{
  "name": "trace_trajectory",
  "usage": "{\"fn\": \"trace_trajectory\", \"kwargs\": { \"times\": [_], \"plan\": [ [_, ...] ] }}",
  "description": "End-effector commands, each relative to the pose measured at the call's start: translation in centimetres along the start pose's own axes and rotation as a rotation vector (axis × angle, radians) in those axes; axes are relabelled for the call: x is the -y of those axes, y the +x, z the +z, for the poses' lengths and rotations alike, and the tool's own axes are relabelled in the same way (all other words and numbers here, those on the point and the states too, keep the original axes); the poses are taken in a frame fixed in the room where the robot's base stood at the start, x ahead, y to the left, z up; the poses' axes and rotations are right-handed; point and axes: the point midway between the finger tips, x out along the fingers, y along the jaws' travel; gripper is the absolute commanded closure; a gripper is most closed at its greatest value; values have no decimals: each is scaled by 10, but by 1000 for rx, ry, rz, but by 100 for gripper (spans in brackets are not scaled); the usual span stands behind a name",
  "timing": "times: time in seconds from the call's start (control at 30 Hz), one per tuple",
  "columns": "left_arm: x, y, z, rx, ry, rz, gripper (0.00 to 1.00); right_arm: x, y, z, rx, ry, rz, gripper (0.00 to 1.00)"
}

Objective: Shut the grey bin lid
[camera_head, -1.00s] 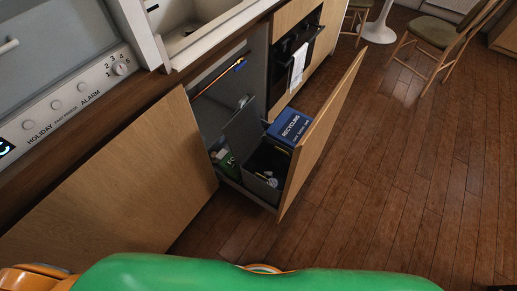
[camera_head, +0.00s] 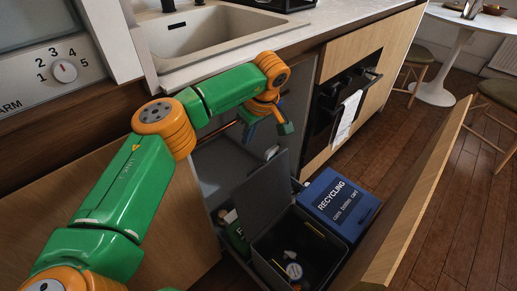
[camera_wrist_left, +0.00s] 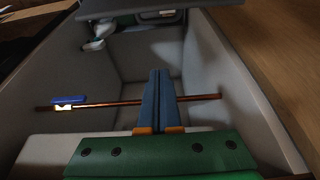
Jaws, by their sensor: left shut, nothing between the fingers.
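The grey bin (camera_head: 275,262) stands in the pulled-out drawer. Its grey lid (camera_head: 262,190) is open, standing up steeply at the bin's back edge, and a few small items show inside the bin. My left gripper (camera_head: 250,134) is above and behind the raised lid, near the cabinet opening, apart from it. In the left wrist view its blue fingers (camera_wrist_left: 159,75) are together with nothing between them. A dark grey panel at the top of that view looks like the lid (camera_wrist_left: 130,7). My right gripper is not in view.
A blue recycling bin (camera_head: 340,203) with a closed lid stands beside the grey bin. The wooden drawer front (camera_head: 425,200) is on the right. A thin copper rod (camera_wrist_left: 195,99) crosses the wrist view behind the fingers. The sink counter (camera_head: 300,25) lies above.

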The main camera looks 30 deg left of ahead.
Motion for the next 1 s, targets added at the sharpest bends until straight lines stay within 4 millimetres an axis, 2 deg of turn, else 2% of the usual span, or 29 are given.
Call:
{"fn": "trace_trajectory", "kwargs": {
  "times": [0.1, 0.37, 0.5, 0.63, 1.0],
  "plan": [
    [1, 28, 2, 3, -1, -5, 100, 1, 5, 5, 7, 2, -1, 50],
    [0, 85, 3, 5, -3, -3, 100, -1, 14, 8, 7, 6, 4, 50],
    [0, 75, 23, 6, 5, 3, 100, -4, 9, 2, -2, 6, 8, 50],
    [0, 71, 35, 6, 2, 2, 100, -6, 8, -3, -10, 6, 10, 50],
    [0, 69, 40, 6, -1, 2, 100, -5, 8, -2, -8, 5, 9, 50]
  ]
}}
